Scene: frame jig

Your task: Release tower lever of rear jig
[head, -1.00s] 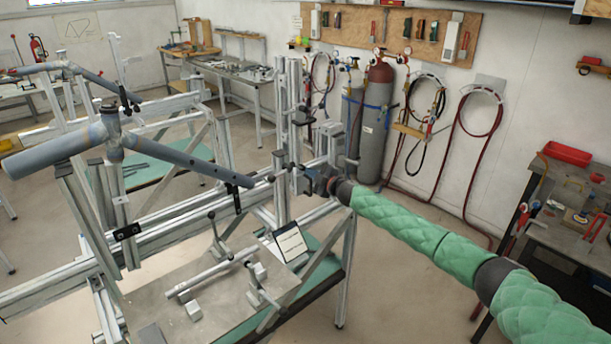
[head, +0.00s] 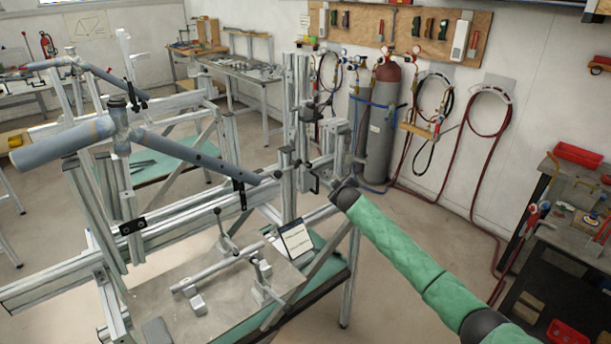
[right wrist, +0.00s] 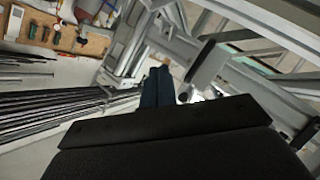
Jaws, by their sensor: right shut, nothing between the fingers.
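The nearer jig is an aluminium-profile frame (head: 175,222) holding a grey-blue tube assembly (head: 190,152). Its upright tower (head: 297,135) stands at the far right end of the rail, with small black clamp and handle parts (head: 300,172) at mid-height. I cannot tell which of these is the tower lever. My right arm, in a green sleeve, reaches in from the right. Its gripper (head: 325,183) is by the right side of the tower; contact cannot be told. In the right wrist view the dark fingers (right wrist: 158,88) are together and empty, with aluminium profiles beyond. My left gripper is out of view.
A second similar jig (head: 75,75) stands behind at the left. A plate (head: 165,285) with a tube and an upright handle lies below the nearer rail, beside a framed sign (head: 297,238). Gas cylinders (head: 381,130) stand by the wall; a tool table (head: 575,220) is at right.

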